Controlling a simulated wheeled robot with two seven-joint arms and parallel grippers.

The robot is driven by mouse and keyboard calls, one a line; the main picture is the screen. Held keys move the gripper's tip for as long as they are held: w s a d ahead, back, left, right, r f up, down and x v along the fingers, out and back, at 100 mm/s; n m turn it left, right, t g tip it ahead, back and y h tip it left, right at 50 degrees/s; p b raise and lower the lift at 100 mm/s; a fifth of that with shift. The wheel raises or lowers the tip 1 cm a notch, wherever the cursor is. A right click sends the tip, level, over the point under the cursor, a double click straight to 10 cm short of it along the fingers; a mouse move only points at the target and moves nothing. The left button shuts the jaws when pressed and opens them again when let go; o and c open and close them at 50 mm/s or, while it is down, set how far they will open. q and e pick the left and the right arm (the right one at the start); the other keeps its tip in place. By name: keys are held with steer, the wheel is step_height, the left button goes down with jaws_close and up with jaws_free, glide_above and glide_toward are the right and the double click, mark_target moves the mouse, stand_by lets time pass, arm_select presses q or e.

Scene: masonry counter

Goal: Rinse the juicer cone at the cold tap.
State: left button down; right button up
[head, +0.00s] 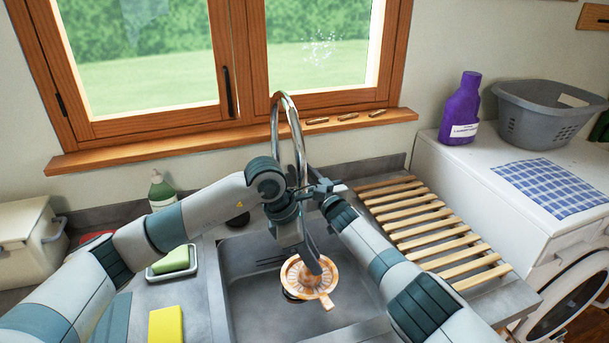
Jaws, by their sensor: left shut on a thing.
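The orange juicer cone (294,276), ribbed and with a small tab, is in the grey sink (252,310), in its right-hand middle part. My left gripper (313,262) points down and is shut on the cone's far side. The chrome tap (275,120) arches up behind my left wrist. The lower end of its spout is hidden by my arms, and I see no water stream. My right gripper (322,188) is close beside the tap, right of my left wrist. Its fingers are small and partly covered, so I cannot tell whether they touch the tap.
A wooden slatted rack (425,228) lies right of the sink. A green sponge in a dish (172,262), a yellow sponge (166,325) and a green bottle (160,190) are on the left. A purple bottle (462,105) and grey basket (540,115) stand on the white washer.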

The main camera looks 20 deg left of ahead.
steer(key=shift+s+d, duration=0.1)
steer(key=shift+d, duration=0.1)
steer(key=v, duration=1.1)
steer(key=shift+s+d, duration=0.2)
stand_by(0.4)
steer(key=shift+f, duration=0.15)
jaws_close()
steer(key=s+d+r+m+g+h, duration=0.2)
steer(key=s+d+m, duration=0.2)
steer(key=m, duration=1.3)
steer(key=shift+s+d+r, duration=0.2)
steer(key=shift+r, duration=0.2)
